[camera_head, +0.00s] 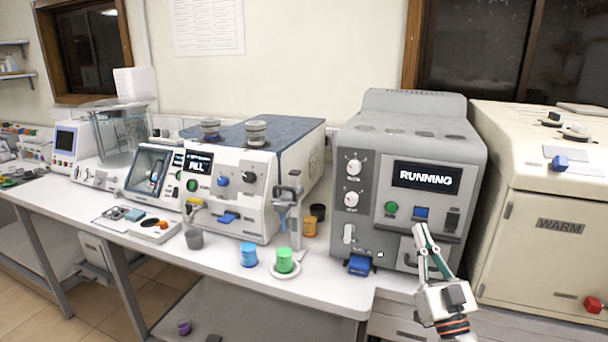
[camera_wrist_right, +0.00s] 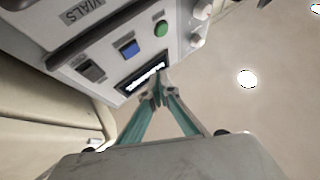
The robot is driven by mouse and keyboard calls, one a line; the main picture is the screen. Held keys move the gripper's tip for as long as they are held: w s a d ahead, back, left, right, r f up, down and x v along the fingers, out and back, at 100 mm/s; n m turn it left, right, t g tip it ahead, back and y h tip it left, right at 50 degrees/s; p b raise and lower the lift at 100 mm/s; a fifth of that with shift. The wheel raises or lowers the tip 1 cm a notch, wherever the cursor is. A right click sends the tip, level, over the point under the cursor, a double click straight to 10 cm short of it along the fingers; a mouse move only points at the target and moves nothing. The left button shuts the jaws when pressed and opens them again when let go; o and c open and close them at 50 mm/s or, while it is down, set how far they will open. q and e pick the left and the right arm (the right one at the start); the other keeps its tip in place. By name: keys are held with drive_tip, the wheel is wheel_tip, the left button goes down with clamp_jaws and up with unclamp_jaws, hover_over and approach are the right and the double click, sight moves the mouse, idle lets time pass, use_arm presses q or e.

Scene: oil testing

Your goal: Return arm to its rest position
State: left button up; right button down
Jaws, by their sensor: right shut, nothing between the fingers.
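My right gripper (camera_head: 421,230) is in the head view at the lower right, in front of the grey machine (camera_head: 410,120) whose display reads RUNNING. Its fingers point up and are shut with nothing between them. In the right wrist view the gripper (camera_wrist_right: 158,88) shows its two teal fingers meeting at the tips, with the machine's display just behind them. I cannot tell whether the fingertips touch the machine. My left gripper shows in neither view.
A cream cabinet (camera_head: 545,250) marked WARM stands to the right. On the white bench (camera_head: 215,262) are a blue cup (camera_head: 249,255), a green cup (camera_head: 285,260) and a grey cup (camera_head: 194,239). A white machine (camera_head: 225,165) stands further left. Floor is free at the lower left.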

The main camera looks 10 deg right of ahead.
drive_tip(key=s+a+f+n+g+y, duration=0.1)
drive_tip(key=s+a+f+g, duration=0.25)
drive_tip(key=f, duration=0.65)
drive_tip(key=s+a+f+n+g+y, duration=0.1)
drive_tip(key=s+a+f+g, duration=0.3)
drive_tip(key=f, duration=0.6)
drive_tip(key=s+a+f+n+g+y, duration=0.1)
drive_tip(key=s+a+f+g, duration=0.3)
drive_tip(key=f, duration=0.6)
drive_tip(key=s+a+f+n+g, duration=0.1)
drive_tip(key=s+a+f, duration=0.3)
drive_tip(key=s+f, duration=0.6)
drive_tip(key=shift+s+a+f+g, duration=0.4)
drive_tip(key=shift+s+g, duration=0.05)
drive_tip(key=shift+g, duration=0.4)
